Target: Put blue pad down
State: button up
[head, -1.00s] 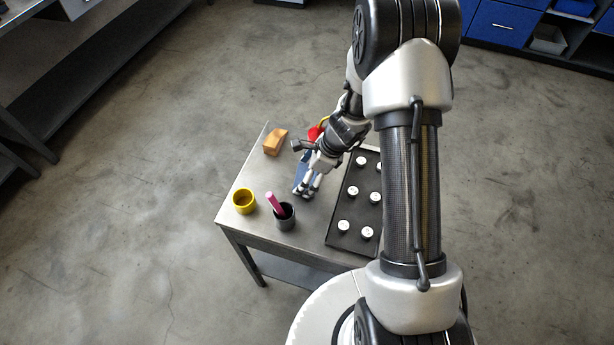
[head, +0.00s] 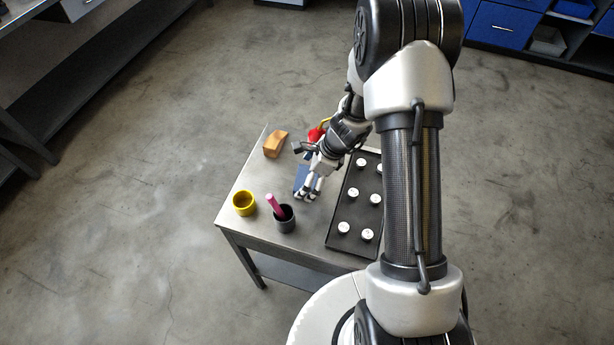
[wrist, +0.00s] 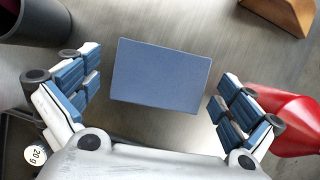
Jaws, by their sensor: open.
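The blue pad (wrist: 160,75) is a flat blue rectangle lying on the metal table, slightly turned, in the middle of the wrist view. In the head view the pad (head: 301,178) shows partly, with the rest hidden by my gripper. My gripper (wrist: 158,92) is open, with one finger on each side of the pad and a gap between each finger and the pad's edges. In the head view my gripper (head: 308,196) is low over the table, beside the black tray.
A black tray (head: 345,243) with several white weights is to the right. A dark cup (head: 284,222) with a pink stick and a yellow cup (head: 243,203) stand at the front left. An orange-brown block (head: 275,144) and a red object (head: 316,134) are behind.

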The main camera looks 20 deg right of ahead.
jog(key=w+p+v, duration=0.1)
jog(key=p+v, duration=0.6)
jog(key=v, duration=1)
jog(key=s+a+r+n, duration=0.3)
jog(key=r+n, duration=0.2)
jog(key=r, duration=0.4)
jog(key=s+a+r+n+t+h, duration=0.1)
jog(key=s+r+n+h, duration=0.1)
jog(key=s+r+n, duration=0.5)
jog(key=s+a+r+n+t+h, duration=0.1)
jog(key=s+a+r+n+h, duration=0.1)
jog(key=s+r+n, duration=0.6)
jog(key=s+n, duration=0.3)
jog(key=s, duration=0.2)
jog(key=shift+t, duration=0.4)
jog(key=shift+a, duration=0.15)
jog(key=shift+f+b, duration=0.7)
jog(key=shift+b, duration=0.05)
